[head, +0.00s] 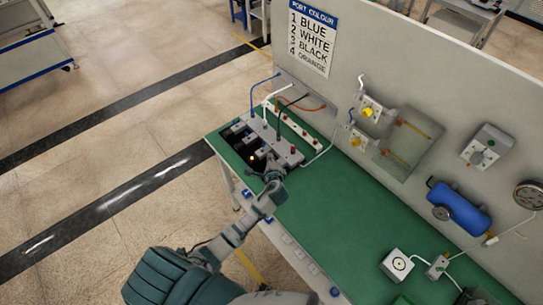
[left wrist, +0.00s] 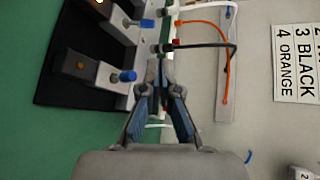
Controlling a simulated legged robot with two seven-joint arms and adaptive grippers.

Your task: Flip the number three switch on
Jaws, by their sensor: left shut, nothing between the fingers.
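The switch unit (head: 291,157) sits at the left end of the green bench, with blue, white, black and orange cables at its back. In the left wrist view, two blue-tipped levers stick out from it: a nearer one (left wrist: 127,76) beside a dark lamp, and a farther one (left wrist: 147,23) near a lit orange lamp (left wrist: 98,2). A black cable (left wrist: 205,45) and an orange cable (left wrist: 205,24) run from its back edge. My left gripper (head: 272,177) is shut and empty at the unit's near end, right of the nearer lever. Switch numbers are not readable. My right gripper is out of view.
A wall sign (head: 312,37) lists port colours: 1 blue, 2 white, 3 black, 4 orange. A white strip with red parts (head: 290,128) lies behind the unit. A blue tank (head: 459,207) is on the wall at right. The middle of the green bench (head: 330,225) is clear.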

